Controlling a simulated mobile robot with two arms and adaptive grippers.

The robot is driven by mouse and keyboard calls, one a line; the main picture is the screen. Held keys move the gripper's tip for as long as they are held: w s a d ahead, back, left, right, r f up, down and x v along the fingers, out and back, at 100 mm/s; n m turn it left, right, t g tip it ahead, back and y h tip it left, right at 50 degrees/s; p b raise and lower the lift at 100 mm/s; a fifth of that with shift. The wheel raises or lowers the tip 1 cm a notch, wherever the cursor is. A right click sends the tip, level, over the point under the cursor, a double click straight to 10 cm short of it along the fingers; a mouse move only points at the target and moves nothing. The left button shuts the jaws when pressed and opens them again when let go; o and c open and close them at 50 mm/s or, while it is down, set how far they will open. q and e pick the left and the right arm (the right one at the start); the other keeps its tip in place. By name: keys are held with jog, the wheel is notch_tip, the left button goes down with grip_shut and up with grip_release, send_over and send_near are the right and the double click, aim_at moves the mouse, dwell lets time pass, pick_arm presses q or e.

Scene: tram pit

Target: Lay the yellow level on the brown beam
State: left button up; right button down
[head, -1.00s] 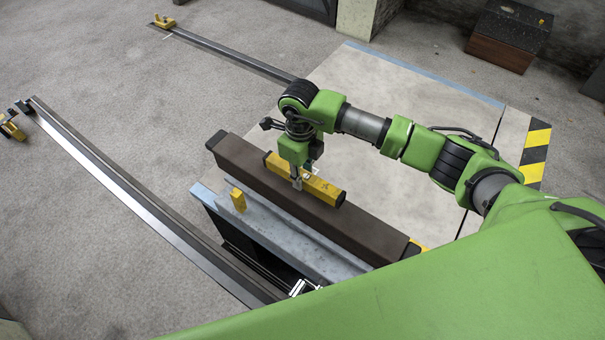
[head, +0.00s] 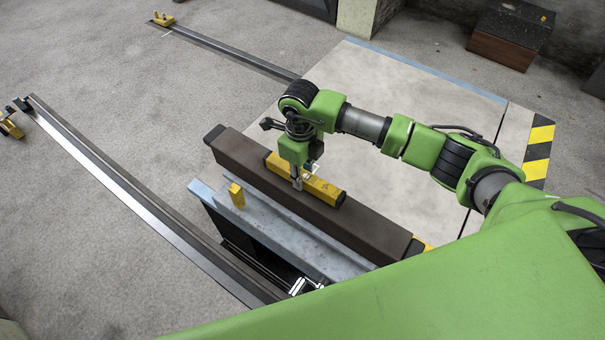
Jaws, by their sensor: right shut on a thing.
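The yellow level (head: 322,190) is a short yellow bar with a dark end cap. It lies along the top of the brown beam (head: 365,228), lengthwise with it, and looks to be touching it or very close above; I cannot tell which. My right gripper (head: 297,184) points down and is shut on the level near its middle, hiding a small part of it. The brown beam is long, with dark end caps, and lies at the edge of the pale floor plate. My left gripper does not show.
A blue-grey steel channel (head: 290,240) with a small yellow block (head: 236,195) on it runs in front of the beam, beside a dark pit opening. Metal rails (head: 130,190) run along the floor at left. A brown box (head: 500,48) stands at the back right. The pale plate (head: 400,100) is clear behind.

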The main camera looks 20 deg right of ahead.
aim_at(302, 174)
jog(key=shift+f+b, duration=0.4)
jog(key=c, duration=1.6)
grip_release()
jog(key=shift+r, duration=0.1)
jog(key=shift+c, duration=0.2)
notch_tip(302, 174, up, 12)
jog(key=shift+w, duration=0.15)
